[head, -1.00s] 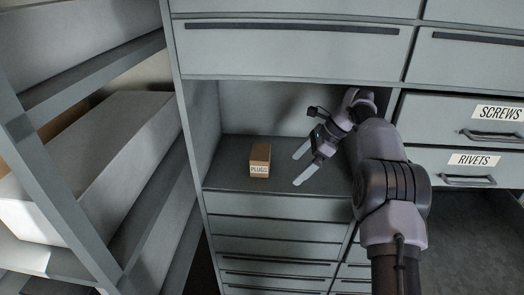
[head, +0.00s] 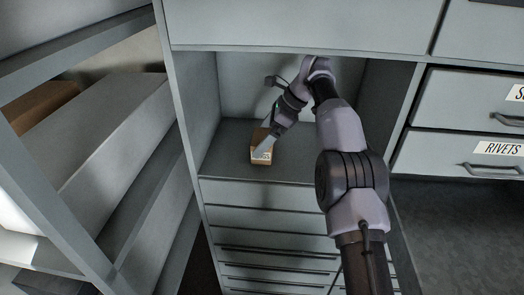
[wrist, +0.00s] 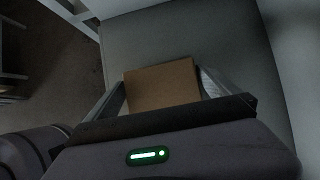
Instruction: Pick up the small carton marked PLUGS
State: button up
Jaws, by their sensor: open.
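The small brown carton (head: 260,157) stands on the shelf of an open cabinet bay in the head view, its white label partly hidden by a finger. My gripper (head: 265,143) is at the carton, reaching in from the upper right, with its fingers apart. In the wrist view, the carton (wrist: 161,85) shows its plain brown top between the two fingers of my gripper (wrist: 163,90). The fingers lie on either side of it. I cannot tell whether either finger touches it.
The bay's grey shelf (head: 225,160) is otherwise clear, with walls on both sides and a drawer front above. A rack with a long grey box (head: 105,140) is at the left.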

jog(key=shift+f, duration=0.25)
jog(key=shift+c, duration=0.2)
jog(key=c, duration=1.3)
jog(key=shift+r, duration=0.1)
